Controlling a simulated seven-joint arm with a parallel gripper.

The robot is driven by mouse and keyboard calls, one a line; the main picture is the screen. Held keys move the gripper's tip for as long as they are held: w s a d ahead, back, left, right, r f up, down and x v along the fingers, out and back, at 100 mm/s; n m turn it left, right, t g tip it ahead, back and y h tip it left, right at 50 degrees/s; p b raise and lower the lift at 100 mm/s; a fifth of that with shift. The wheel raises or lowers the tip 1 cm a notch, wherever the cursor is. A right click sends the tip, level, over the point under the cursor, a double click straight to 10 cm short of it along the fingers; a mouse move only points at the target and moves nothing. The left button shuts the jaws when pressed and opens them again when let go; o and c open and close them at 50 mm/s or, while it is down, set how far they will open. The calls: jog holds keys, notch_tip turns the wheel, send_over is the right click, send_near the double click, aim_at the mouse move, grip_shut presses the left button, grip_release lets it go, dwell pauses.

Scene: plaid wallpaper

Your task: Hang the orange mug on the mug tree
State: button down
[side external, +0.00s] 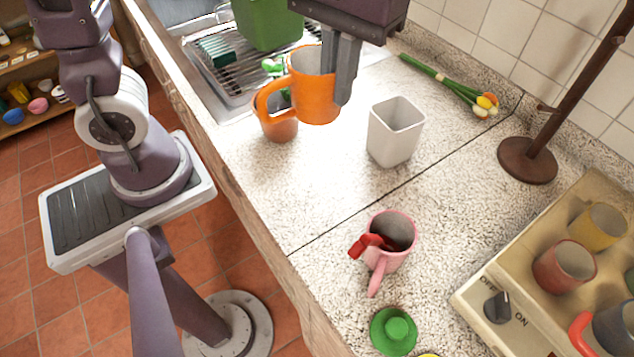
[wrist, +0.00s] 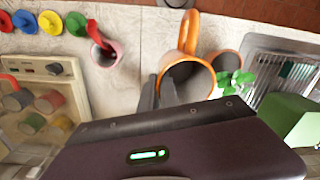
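The orange mug (side external: 313,97) hangs upright above the counter, its handle pointing left in the side view. It also shows in the wrist view (wrist: 188,82) with its handle toward the top. My gripper (side external: 343,80) is shut on the mug's wall on the side opposite the handle; its fingers also show in the wrist view (wrist: 158,92). The mug tree (side external: 527,160) stands at the back right, with a round dark brown base, a post and a short peg; its top is out of frame. The tree does not show in the wrist view.
A terracotta pot with a plant (side external: 278,124) stands behind and below the mug. A white square cup (side external: 396,131) stands between mug and tree, flowers (side external: 450,84) behind it. A pink mug (side external: 390,240) and a stove (side external: 497,273) with several mugs are nearer. A sink rack (side external: 232,75) is left.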

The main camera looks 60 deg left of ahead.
aim_at(292, 70)
notch_tip(292, 70, down, 18)
jog(key=shift+w, duration=0.1)
jog(key=shift+f, duration=0.1)
jog(key=c, duration=1.6)
grip_release()
notch_tip(292, 70, up, 12)
jog(key=s+a+r, duration=0.1)
jog(key=a+r, duration=0.1)
jog(key=s+a+r+t, duration=0.1)
jog(key=s+a+r+m+t, duration=0.1)
jog(key=a+r, duration=0.1)
jog(key=shift+s+a+r, duration=0.1)
jog(key=shift+a+r, duration=0.2)
jog(key=shift+r, duration=0.05)
jog(key=s+a+r+m+t, duration=0.1)
jog(key=s+a+m+t, duration=0.1)
jog(key=s, duration=0.4)
jog(key=a+t, duration=0.1)
jog(key=a, duration=0.1)
jog(key=shift+s+a+r+m+t, duration=0.25)
jog(key=shift+a+r+m+t, duration=0.05)
jog(key=shift+a+r, duration=0.1)
